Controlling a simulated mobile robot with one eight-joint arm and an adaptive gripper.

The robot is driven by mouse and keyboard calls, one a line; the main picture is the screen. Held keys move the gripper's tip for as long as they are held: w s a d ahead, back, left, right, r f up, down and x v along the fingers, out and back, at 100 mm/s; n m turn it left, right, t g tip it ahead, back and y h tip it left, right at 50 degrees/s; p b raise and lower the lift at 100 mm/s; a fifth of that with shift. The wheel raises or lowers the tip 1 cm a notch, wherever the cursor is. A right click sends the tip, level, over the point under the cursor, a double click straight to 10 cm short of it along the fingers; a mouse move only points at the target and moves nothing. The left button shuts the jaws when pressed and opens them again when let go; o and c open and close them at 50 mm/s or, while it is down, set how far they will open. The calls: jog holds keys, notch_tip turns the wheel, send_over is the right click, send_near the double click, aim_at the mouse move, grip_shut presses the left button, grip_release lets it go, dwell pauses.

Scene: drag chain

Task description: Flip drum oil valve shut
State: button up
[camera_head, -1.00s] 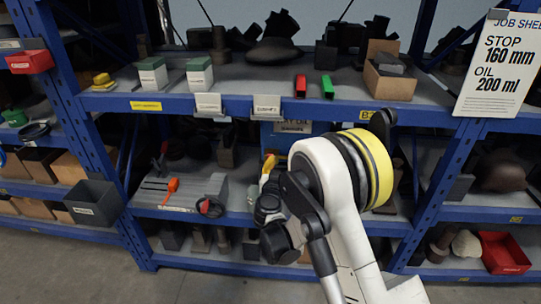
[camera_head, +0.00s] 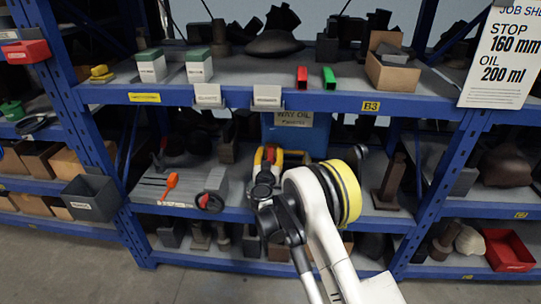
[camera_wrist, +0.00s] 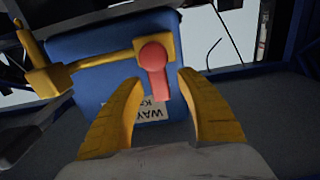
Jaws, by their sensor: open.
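The blue oil drum (camera_wrist: 95,75) fills much of the wrist view, with a partly covered label (camera_wrist: 151,110). A yellow fitting with a pipe (camera_wrist: 100,60) runs across its face. The red valve lever (camera_wrist: 153,60) has a round head on the fitting and points down in the picture. My gripper (camera_wrist: 160,84) is open, its yellow fingers on either side of the lever's lower end. I cannot tell whether they touch it. In the head view the drum (camera_head: 320,130) stands on the middle shelf, its lower part hidden by my arm and gripper (camera_head: 268,156).
The upper shelf's blue beam (camera_head: 330,103) runs just above my gripper. A grey block with an orange-handled tool (camera_head: 171,186) lies left on the same shelf. A dark post (camera_head: 392,182) stands to the right. A job sheet (camera_head: 502,58) hangs at upper right.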

jog(key=shift+w, duration=0.2)
jog(key=shift+r, duration=0.1)
jog(key=shift+c, duration=0.5)
grip_shut()
